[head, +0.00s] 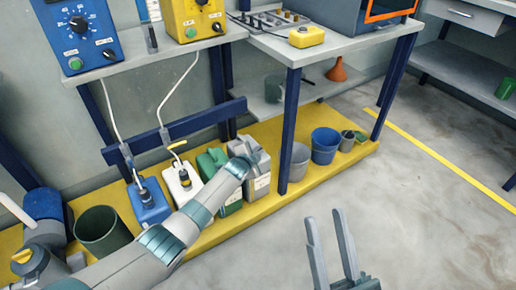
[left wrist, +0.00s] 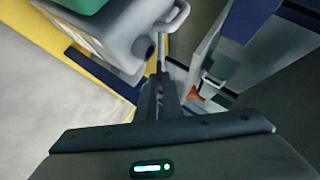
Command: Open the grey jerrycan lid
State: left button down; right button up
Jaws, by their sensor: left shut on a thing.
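The grey jerrycan (head: 258,188) stands upright on the yellow platform, at the right end of a row of cans. In the left wrist view the jerrycan (left wrist: 105,32) shows its handle and a dark round spout part at the upper middle. My left gripper (head: 247,152) is at the top of this can and hides much of it in the head view. In the left wrist view its narrow fingers (left wrist: 160,78) are shut on a thin grey part beside the spout, which looks like the lid; its edges are hard to make out. My right gripper (head: 328,222) is open and empty over the floor.
Green (head: 214,168), white (head: 183,182) and blue (head: 148,203) jerrycans stand to the left, partly behind my left arm. A blue table leg (head: 290,130) and a grey bucket (head: 298,163) are close on the right. The floor in front is clear.

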pick_arm(q)
jog(key=shift+a+r+g+p, duration=0.15)
jog(key=shift+g+p, duration=0.15)
jog(key=shift+p, duration=0.2)
pick_arm(e)
jog(key=shift+s+a+f+g, duration=0.15)
jog(key=shift+a+f+g, duration=0.4)
jog(key=shift+f, duration=0.25)
jog(key=shift+s+a+f+g, duration=0.15)
jog(key=shift+a+f+g, duration=0.2)
jog(key=shift+f+g, duration=0.35)
pick_arm(q)
jog(key=c, duration=2.2)
grip_release()
jog(key=shift+w, duration=0.1)
